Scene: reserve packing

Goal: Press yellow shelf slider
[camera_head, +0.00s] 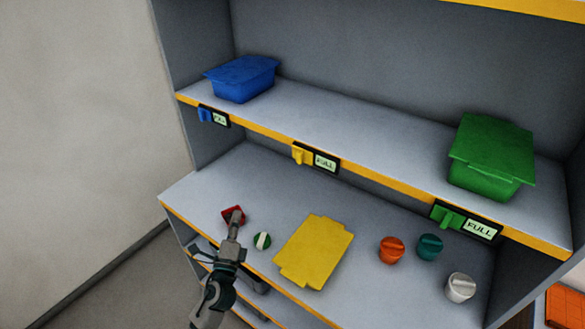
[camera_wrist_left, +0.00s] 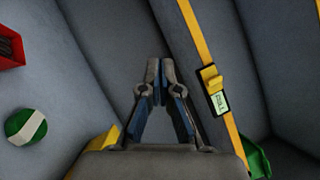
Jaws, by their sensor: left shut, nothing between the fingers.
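The yellow shelf slider (camera_head: 299,154) is on the yellow front edge of the upper shelf, left of a small display that reads FULL. The slider also shows in the left wrist view (camera_wrist_left: 212,80), to the right of the fingers. My left gripper (camera_head: 236,224) is over the lower shelf, below and left of the slider and apart from it. Its fingertips (camera_wrist_left: 159,62) are shut with nothing between them. A yellow box (camera_head: 315,252) lies on the lower shelf, right of the gripper. My right gripper is not in view.
A blue slider (camera_head: 205,115) and a green slider (camera_head: 448,217) share the shelf edge. A blue box (camera_head: 242,79) and a green box (camera_head: 492,155) stand above. A red object (camera_head: 231,213), a green-white item (camera_head: 262,240) and orange, teal and white round items lie below.

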